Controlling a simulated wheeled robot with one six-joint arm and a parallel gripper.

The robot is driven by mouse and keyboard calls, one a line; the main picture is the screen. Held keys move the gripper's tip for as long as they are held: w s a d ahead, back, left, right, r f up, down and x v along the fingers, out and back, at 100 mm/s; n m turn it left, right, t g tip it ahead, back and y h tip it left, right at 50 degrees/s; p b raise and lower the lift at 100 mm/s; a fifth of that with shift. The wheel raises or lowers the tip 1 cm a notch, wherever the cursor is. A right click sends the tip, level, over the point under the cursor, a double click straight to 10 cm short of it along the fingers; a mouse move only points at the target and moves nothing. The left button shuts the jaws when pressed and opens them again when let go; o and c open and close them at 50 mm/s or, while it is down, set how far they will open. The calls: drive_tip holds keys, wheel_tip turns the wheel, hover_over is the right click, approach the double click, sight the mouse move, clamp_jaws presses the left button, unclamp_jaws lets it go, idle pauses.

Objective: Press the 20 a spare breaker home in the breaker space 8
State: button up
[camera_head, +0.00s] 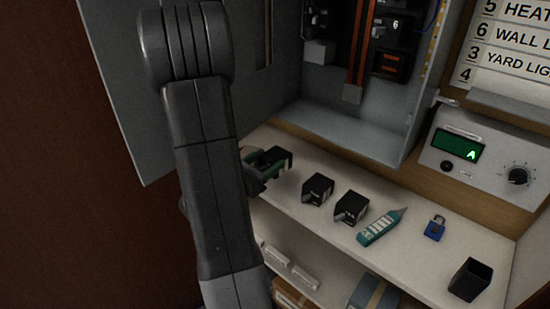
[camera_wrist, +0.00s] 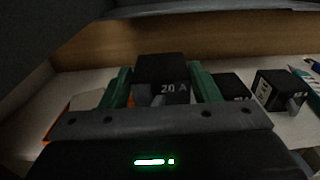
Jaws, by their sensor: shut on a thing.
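My gripper (camera_wrist: 161,96) has green fingers on both sides of a black breaker (camera_wrist: 161,70) marked 20 A in the wrist view, and it is shut on it. In the head view my arm hides much of the gripper, and the held breaker (camera_head: 283,158) shows just above the shelf at the left. I cannot tell whether it touches the shelf. The breaker panel (camera_head: 345,128) stands open above, with breakers (camera_head: 392,62) beside orange bars. A label with 6 shows there, but I cannot make out space 8.
A meter box (camera_head: 480,150) is at the right. The open panel door (camera_head: 115,90) is at the left.

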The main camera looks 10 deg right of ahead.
drive_tip(key=v, duration=1.4)
drive_tip(key=shift+s+a, duration=0.2)
drive_tip(key=shift+a, duration=0.05)
